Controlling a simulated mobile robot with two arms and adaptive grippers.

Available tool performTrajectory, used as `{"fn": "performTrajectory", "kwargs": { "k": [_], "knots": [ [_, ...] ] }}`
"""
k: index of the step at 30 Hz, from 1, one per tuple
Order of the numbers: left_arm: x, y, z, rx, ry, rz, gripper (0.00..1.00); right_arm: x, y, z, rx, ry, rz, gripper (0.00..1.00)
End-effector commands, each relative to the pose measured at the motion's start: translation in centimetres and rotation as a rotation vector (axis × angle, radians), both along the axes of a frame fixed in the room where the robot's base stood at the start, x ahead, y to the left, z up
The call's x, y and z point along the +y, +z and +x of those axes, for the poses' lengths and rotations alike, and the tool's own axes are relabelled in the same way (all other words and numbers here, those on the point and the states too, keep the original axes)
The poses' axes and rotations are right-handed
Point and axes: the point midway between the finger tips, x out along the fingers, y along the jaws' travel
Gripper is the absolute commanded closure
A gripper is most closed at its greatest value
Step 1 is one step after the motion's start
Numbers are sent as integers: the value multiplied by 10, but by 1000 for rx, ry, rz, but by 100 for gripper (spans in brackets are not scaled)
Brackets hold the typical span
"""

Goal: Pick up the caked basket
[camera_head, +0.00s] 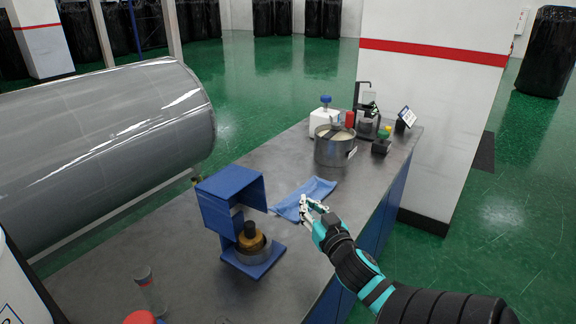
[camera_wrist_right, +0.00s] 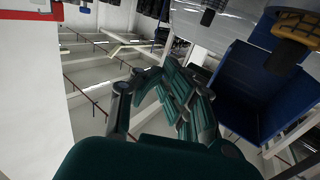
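A round metal container (camera_head: 335,149) with pale, caked-looking contents stands on the grey bench, toward its far end. I take it to be the caked basket. My right gripper (camera_head: 312,205) is above the bench near its right edge, nearer to me than the container and apart from it. Its fingers (camera_wrist_right: 180,95) show in the right wrist view with nothing seen between them; their opening is unclear. The container is not clear in the right wrist view. My left gripper is not in view.
A blue cloth (camera_head: 304,199) lies beside my right gripper. A blue stand (camera_head: 232,195) with a brown-topped part is left of it and also shows in the right wrist view (camera_wrist_right: 245,90). A white bottle (camera_head: 322,117) and small instruments stand behind the container.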

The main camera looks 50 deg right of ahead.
Motion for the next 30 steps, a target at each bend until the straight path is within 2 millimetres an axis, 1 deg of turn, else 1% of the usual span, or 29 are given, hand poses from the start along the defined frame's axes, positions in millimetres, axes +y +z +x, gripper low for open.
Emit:
{"fn": "performTrajectory", "kwargs": {
  "k": [4, 14, 30],
  "knots": [
    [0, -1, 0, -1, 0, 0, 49, -9, 0, -8, 2, -1, 0, 100],
    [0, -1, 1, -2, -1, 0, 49, -10, 1, -10, 0, 0, 0, 100],
    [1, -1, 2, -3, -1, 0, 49, -10, 1, -10, 0, 0, 0, 30]
  ]
}}
